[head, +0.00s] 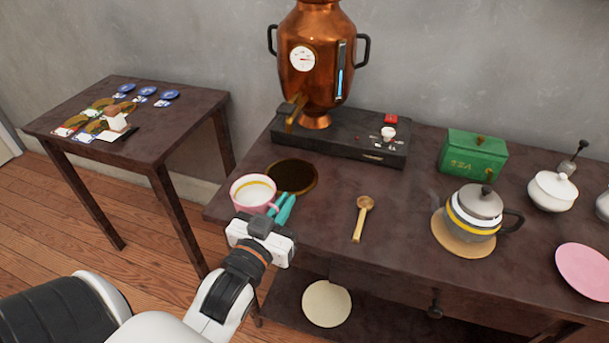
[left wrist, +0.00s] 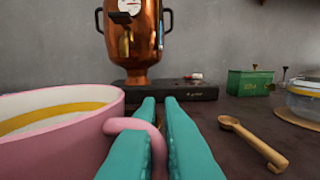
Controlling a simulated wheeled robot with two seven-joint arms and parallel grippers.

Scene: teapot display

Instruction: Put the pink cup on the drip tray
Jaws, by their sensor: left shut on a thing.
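The pink cup (head: 252,194) is white inside with a yellow band, upright at the left front of the dark table, left of my left gripper (head: 283,206). In the left wrist view the cup (left wrist: 60,135) fills the left side, and its pink handle (left wrist: 138,126) is between the teal fingers (left wrist: 165,130), which are shut on it. The round dark drip tray (head: 296,176) lies just behind the cup, below the copper urn's spout. The cup and gripper hide part of its front edge. I cannot tell whether the cup touches the table. My right gripper is out of view.
The copper urn (head: 314,60) stands on a black base (head: 350,142) behind the tray. A wooden spoon (head: 362,218) lies to the right. Further right are a teapot (head: 474,208), a green box (head: 472,156) and a pink plate (head: 584,270). A side table (head: 160,130) stands left.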

